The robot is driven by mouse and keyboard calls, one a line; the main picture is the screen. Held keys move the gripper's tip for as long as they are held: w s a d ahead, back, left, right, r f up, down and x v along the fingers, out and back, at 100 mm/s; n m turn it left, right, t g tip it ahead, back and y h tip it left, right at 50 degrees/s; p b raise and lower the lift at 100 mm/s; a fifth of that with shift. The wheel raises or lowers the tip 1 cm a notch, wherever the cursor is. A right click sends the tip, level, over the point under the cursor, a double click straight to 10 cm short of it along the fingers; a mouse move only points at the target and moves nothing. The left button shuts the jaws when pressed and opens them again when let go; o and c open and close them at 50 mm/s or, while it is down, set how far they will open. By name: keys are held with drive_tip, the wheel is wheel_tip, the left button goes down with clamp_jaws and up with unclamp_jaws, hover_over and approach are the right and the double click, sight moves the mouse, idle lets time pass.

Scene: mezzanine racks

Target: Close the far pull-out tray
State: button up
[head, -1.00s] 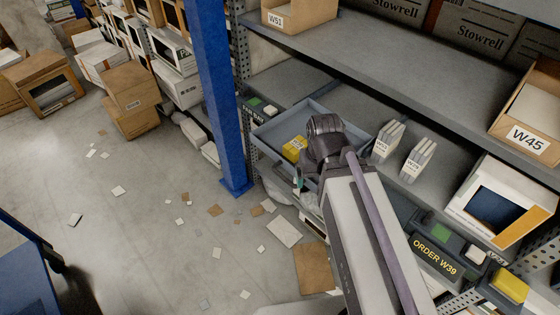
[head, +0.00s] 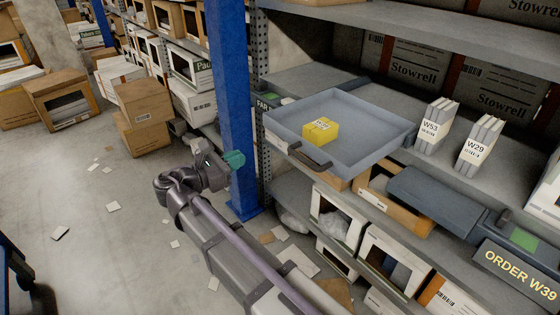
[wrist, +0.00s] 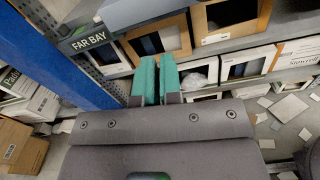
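The far pull-out tray (head: 372,112) is a shallow grey tray standing out from its shelf, with a dark handle (head: 308,157) on its front. A yellow labelled box (head: 320,131) sits inside it near the front. My gripper (head: 234,160), with teal fingertips, is left of the tray in the head view, apart from it and close to the blue post. In the wrist view the two teal fingers (wrist: 157,79) lie side by side with almost no gap and nothing seen between them.
A blue post (head: 236,100) stands left of the tray, near my gripper. A FAR BAY sign (wrist: 95,38) is beside it. Labelled upright packs (head: 437,128) stand right of the tray. Open-front boxes (head: 340,213) fill the shelf below. Papers litter the floor.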

sight(286, 135)
drive_tip(key=shift+s+r+n, duration=0.15)
drive_tip(key=shift+r+n, duration=0.15)
drive_tip(key=shift+n, duration=0.5)
clamp_jaws()
drive_tip(key=x, duration=1.4)
drive_tip(key=shift+d+r, duration=0.1)
drive_tip(key=shift+d, duration=0.05)
drive_tip(key=shift+d, duration=0.1)
